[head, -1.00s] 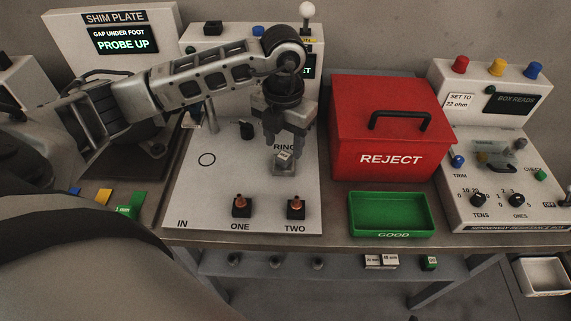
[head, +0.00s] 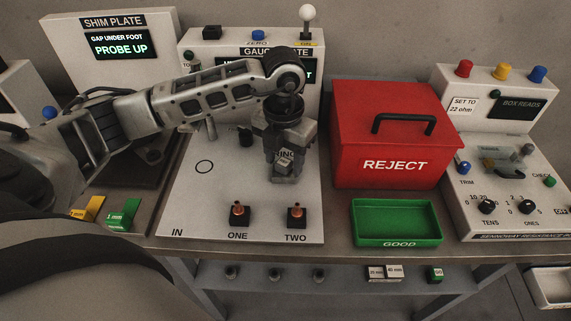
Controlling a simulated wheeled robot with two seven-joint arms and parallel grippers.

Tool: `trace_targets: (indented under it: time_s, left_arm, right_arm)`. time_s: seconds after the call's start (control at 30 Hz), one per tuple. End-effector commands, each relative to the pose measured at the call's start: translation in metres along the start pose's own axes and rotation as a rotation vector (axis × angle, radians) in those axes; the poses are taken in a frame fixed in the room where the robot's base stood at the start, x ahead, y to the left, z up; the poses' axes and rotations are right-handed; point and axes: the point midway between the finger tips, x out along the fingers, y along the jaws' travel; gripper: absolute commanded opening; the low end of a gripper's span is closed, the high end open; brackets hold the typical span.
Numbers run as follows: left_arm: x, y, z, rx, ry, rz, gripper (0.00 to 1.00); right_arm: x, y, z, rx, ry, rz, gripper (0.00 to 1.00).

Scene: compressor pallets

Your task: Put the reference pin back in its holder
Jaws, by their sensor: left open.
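My left gripper (head: 284,170) is open and points down over the white gauge plate (head: 190,215). Its fingers are low around a small grey block (head: 282,180) with a white label, beside the partly covered RING marking. I cannot tell whether the fingers touch it. I cannot make out a reference pin for sure; it may be hidden by the fingers. Two black holders (head: 238,217) with orange-brown tips stand at ONE and TWO. A thin grey post (head: 210,130) rises behind, partly covered by my arm. My right gripper is out of view.
A red REJECT box (head: 385,140) with a black handle stands right of the plate. In front of it is an empty green GOOD tray (head: 397,222). A resistance box (head: 510,195) is at the far right. The plate's front left is clear.

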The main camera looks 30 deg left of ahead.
Motion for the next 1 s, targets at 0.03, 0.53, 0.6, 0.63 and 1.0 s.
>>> trace_targets:
  time_s: [0.03, 0.53, 0.6, 0.63, 1.0]
  left_arm:
    - [0.0005, 0.0001, 0.0, 0.0, 0.0, 0.0, 0.49]
    - [0.0, 0.0, 0.0, 0.0, 0.0, 0.0, 0.49]
    - [0.0003, 0.0, 0.0001, 0.0, -0.001, 0.0, 0.49]
    - [0.0004, 0.0001, 0.0001, 0.0, -0.001, 0.0, 0.49]
    - [-0.0001, 0.0, 0.0, 0.0, 0.0, 0.0, 0.1]
  right_arm:
    - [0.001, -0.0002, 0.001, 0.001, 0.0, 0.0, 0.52]
    - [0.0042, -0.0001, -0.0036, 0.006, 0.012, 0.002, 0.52]
    - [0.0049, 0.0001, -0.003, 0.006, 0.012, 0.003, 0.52]
    - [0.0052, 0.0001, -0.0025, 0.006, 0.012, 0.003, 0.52]
    - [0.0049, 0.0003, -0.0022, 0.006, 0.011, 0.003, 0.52]
